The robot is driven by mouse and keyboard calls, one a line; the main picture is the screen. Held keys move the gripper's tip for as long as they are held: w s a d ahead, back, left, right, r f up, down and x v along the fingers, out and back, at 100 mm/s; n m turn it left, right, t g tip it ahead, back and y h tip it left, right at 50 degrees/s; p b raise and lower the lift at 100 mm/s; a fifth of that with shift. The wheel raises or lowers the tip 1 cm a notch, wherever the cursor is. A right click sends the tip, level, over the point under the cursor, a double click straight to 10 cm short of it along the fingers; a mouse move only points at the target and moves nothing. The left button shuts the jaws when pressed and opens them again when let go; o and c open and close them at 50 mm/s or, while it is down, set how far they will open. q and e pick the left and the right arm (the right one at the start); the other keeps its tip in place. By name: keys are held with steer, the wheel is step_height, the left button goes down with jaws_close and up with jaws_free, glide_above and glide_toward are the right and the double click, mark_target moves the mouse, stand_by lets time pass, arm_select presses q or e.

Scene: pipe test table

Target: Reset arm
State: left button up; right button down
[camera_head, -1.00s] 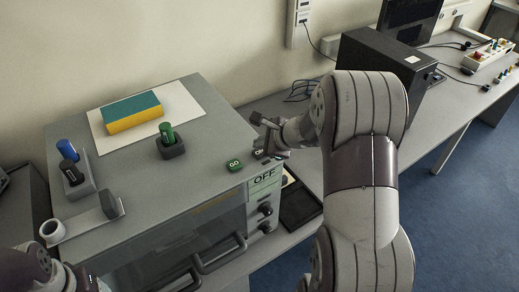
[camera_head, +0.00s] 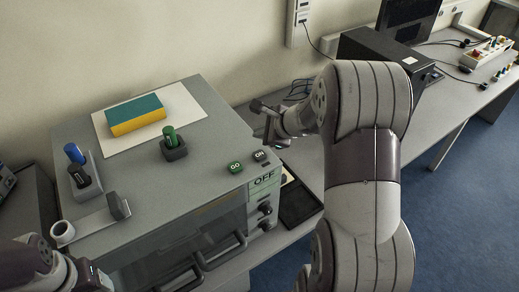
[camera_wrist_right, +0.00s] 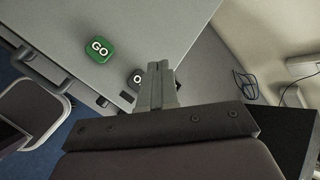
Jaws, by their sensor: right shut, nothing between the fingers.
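The green GO button (camera_head: 235,168) is beside ON and shows clear in the wrist view (camera_wrist_right: 98,48). My left arm enters at the bottom left; its gripper (camera_head: 92,275) is only partly seen.
A black case (camera_head: 375,65) stands behind my right arm. Blue floor is at right.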

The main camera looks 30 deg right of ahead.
stand_by(0.7)
steer(key=shift+s+f, duration=0.1)
steer(key=shift+f, duration=0.05)
steer(key=s+a+f+n+g+h+b, duration=0.1)
steer(key=s+a+f+n+g+b, duration=0.1)
steer(key=s+a+n, duration=0.4)
steer(key=s+a+f+n+g+h+b, duration=0.1)
steer(key=s+a+f+n+g+b, duration=0.2)
steer(key=s+n, duration=0.9)
steer(key=a+f+n+g, duration=0.2)
steer(key=a+f+n, duration=0.1)
steer(key=n, duration=0.3)
steer(key=shift+s+f+h+b, duration=0.3)
steer(key=shift+s+f+b, duration=0.05)
steer(key=shift+f, duration=0.3)
